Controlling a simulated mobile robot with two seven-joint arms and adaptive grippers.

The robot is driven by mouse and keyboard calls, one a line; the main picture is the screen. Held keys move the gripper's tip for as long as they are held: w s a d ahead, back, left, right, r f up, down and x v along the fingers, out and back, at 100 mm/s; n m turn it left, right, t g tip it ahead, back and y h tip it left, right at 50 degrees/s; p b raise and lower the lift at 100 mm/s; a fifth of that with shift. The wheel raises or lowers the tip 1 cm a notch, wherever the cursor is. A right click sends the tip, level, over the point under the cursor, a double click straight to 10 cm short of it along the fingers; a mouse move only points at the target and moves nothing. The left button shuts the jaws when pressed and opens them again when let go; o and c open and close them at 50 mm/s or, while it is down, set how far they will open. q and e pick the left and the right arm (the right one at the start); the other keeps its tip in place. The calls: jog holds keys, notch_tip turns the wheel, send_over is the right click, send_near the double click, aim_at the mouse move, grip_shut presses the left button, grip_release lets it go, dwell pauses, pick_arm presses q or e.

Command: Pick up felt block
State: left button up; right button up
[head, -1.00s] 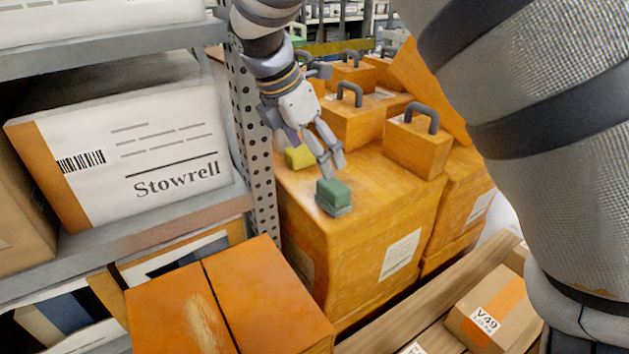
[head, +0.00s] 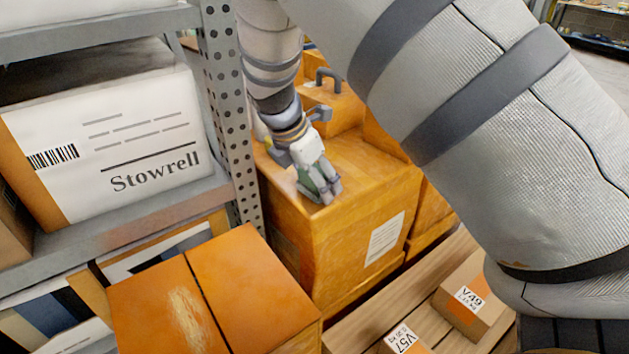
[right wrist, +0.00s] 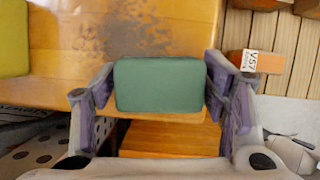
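The felt block is a green, rounded block (right wrist: 160,85) on the front edge of a large orange box top. In the head view only a sliver of its green (head: 318,184) shows behind my fingers. My right gripper (head: 325,190) is down at the block. In the right wrist view its purple-padded fingers (right wrist: 160,92) stand spread on either side of the block, with narrow gaps; contact is not clear. My left gripper is not in view.
The large orange box (head: 335,230) carries a handled orange block (head: 330,100) behind my arm. A yellow block (right wrist: 12,40) lies left in the right wrist view. A perforated rack post (head: 225,110) stands close left. Cartons (head: 470,300) lie on slats at lower right.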

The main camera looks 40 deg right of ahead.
aim_at(317, 168)
jog(key=c, duration=0.6)
jog(key=shift+r, duration=0.4)
notch_tip(317, 168, up, 3)
jog(key=shift+a+r, duration=0.15)
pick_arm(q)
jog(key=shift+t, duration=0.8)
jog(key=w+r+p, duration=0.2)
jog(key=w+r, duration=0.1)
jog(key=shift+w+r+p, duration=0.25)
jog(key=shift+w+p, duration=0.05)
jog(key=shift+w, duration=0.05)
pick_arm(e)
jog(key=s+a+r, duration=0.9)
jog(key=a, duration=0.1)
jog(key=shift+s+a, duration=0.15)
